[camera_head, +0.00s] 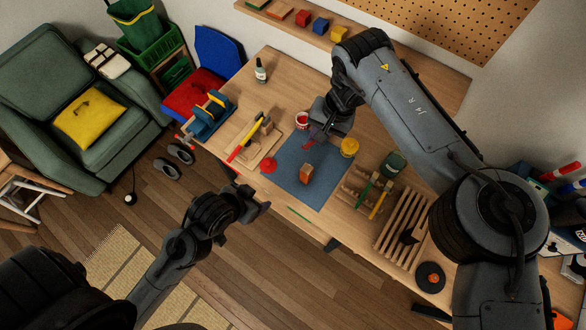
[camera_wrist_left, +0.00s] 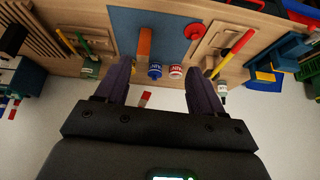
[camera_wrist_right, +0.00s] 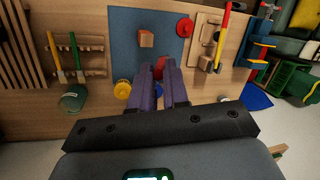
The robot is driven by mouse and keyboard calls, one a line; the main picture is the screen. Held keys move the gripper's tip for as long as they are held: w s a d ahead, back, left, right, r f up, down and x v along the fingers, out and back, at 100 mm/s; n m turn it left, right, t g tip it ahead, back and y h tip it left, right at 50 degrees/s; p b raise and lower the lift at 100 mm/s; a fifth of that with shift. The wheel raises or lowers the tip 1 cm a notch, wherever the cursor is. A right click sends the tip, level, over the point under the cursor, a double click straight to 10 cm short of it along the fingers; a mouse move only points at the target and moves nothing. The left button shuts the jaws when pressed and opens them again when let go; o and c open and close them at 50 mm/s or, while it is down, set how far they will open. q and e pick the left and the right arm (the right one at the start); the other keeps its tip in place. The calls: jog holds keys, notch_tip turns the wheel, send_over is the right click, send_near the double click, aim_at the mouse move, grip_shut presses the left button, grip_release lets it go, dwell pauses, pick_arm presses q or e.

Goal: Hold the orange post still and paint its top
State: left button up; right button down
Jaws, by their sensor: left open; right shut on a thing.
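The orange post (camera_head: 306,173) stands on the blue-grey mat (camera_head: 293,187), free of both grippers. It also shows in the left wrist view (camera_wrist_left: 145,40) and right wrist view (camera_wrist_right: 146,39). My left gripper (camera_head: 257,208) is open and empty, left of and nearer than the post, off the table's front edge. My right gripper (camera_head: 314,137) is shut on a small red thing (camera_wrist_right: 159,67), behind the post over the mat's back part. The fingers hide most of that thing, so its shape is unclear. A red-and-white paint can (camera_head: 301,119) stands just behind-left of the right gripper.
A red round lid (camera_head: 268,165) lies at the mat's left. A yellow-topped can (camera_head: 349,146) stands right of the gripper. A rack with brushes (camera_head: 367,193) and a slatted rack (camera_head: 404,228) are at the right.

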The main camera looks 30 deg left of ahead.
pick_arm(q)
jog(key=w+d+f+t, duration=0.2)
jog(key=w+f+t, duration=0.3)
jog(key=w+f, duration=0.25)
jog(key=t, duration=0.2)
send_near(309, 170)
jog(key=shift+h, duration=0.4)
jog(key=f, duration=0.2)
jog(key=s+a+f, duration=0.1)
jog(key=a+f, duration=0.1)
jog(key=f, duration=0.1)
jog(key=shift+s+f, duration=0.35)
jog(key=shift+s, duration=0.05)
jog(key=shift+w+d+r, duration=0.15)
jog(key=shift+w+r, duration=0.05)
jog(key=shift+w, duration=0.3)
jog(key=shift+w+d+r, duration=0.15)
jog(key=shift+w+r, duration=0.1)
jog(key=shift+w, duration=0.25)
jog(key=x, duration=1.1)
jog(key=shift+w+r, duration=0.15)
jog(key=shift+w, duration=0.2)
jog(key=c, duration=1.1)
